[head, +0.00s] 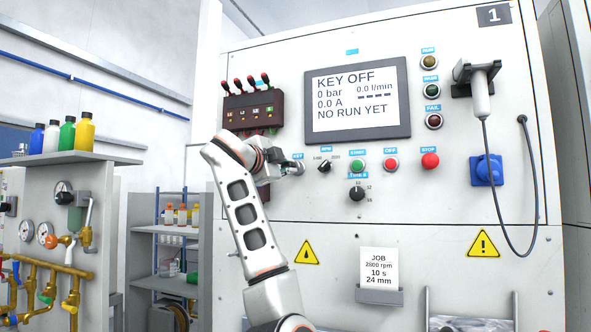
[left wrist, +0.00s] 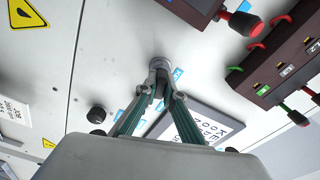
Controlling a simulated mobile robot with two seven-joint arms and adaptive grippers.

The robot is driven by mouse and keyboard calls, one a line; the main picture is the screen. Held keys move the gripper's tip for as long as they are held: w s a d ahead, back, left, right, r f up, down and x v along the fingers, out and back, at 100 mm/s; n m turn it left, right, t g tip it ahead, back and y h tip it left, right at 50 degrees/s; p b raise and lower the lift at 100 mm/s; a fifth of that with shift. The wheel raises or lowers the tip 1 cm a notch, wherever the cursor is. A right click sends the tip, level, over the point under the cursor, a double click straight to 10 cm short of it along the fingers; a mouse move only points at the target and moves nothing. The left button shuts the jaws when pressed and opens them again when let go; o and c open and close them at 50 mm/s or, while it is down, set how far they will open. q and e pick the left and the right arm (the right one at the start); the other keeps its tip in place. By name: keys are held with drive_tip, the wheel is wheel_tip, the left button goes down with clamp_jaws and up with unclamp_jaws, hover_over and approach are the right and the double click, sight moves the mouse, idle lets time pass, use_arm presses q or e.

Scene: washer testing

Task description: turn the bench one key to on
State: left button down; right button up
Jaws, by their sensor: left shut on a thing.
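The bench one panel (head: 470,215) carries the number 1 at its top right. Its screen (head: 357,98) reads KEY OFF, 0 bar, 0.0 l/min, 0.0 A, NO RUN YET. The key switch (head: 299,157) sits under a small blue KEY label, left of the RPM knob, and is mostly hidden by my gripper. My left gripper (head: 292,168) is at this switch. In the left wrist view my fingers (left wrist: 163,92) are shut on the key at the round metal switch (left wrist: 160,65). The key itself is largely hidden between the fingertips. My right gripper is not in view.
Close by are the RPM knob (head: 324,166), green START button (head: 358,166), red OFF button (head: 391,165) and STOP button (head: 430,161). A dark box with red levers (head: 252,108) is above my gripper. A hand-held unit (head: 480,95) hangs at the right.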

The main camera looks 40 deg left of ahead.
use_arm(q)
drive_tip(key=m, duration=0.3)
drive_tip(key=shift+m, duration=0.3)
drive_tip(key=c, duration=2.1)
unclamp_jaws()
drive_tip(key=shift+v, duration=6.05)
drive_tip(key=shift+a, duration=0.1)
